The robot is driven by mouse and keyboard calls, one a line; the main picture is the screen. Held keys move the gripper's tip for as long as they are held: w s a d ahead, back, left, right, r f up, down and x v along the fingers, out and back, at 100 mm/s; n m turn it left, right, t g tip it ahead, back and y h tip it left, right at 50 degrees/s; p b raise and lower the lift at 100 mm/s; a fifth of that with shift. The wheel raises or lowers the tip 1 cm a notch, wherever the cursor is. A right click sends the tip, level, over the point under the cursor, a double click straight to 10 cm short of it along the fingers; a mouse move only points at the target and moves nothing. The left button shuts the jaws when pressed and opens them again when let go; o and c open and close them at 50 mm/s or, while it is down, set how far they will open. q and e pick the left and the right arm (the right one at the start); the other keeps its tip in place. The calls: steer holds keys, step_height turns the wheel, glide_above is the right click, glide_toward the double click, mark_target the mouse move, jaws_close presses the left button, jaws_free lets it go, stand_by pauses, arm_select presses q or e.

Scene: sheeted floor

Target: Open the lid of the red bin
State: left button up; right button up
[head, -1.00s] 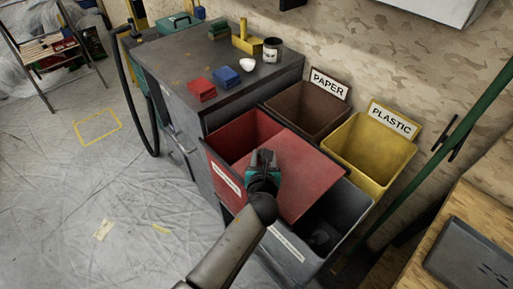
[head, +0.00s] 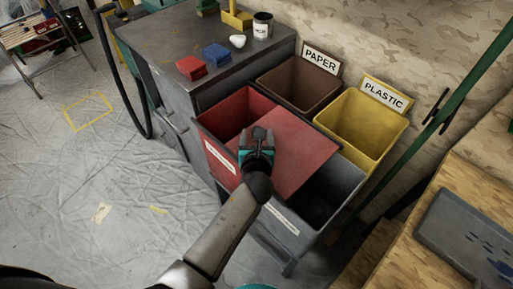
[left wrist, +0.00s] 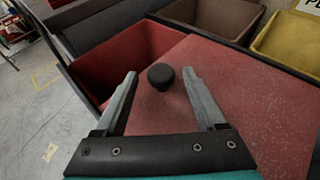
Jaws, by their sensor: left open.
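The red bin (head: 212,122) stands in front of the brown bin. Its flat red lid (head: 300,150) lies shifted to the right, so the left part of the bin is open and the lid's right part reaches over the grey bin (head: 335,192). The lid also shows in the left wrist view (left wrist: 255,105). A black round knob (left wrist: 161,76) is on the lid near its left edge. My left gripper (head: 257,133) is above the lid, open, with its fingers (left wrist: 160,80) on either side of the knob, apart from it. My right gripper is not in view.
The brown PAPER bin (head: 262,80) and yellow PLASTIC bin (head: 399,128) stand behind. A green pole (head: 470,75) leans at right by a wooden bench (head: 440,190). The floor at left is mostly clear.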

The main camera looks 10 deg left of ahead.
arm_select(q)
steer(key=p+v, duration=0.7)
steer(key=v, duration=0.7)
steer(key=shift+s+p, duration=0.3)
steer(key=shift+s, duration=0.05)
steer(key=shift+d+r, duration=0.1)
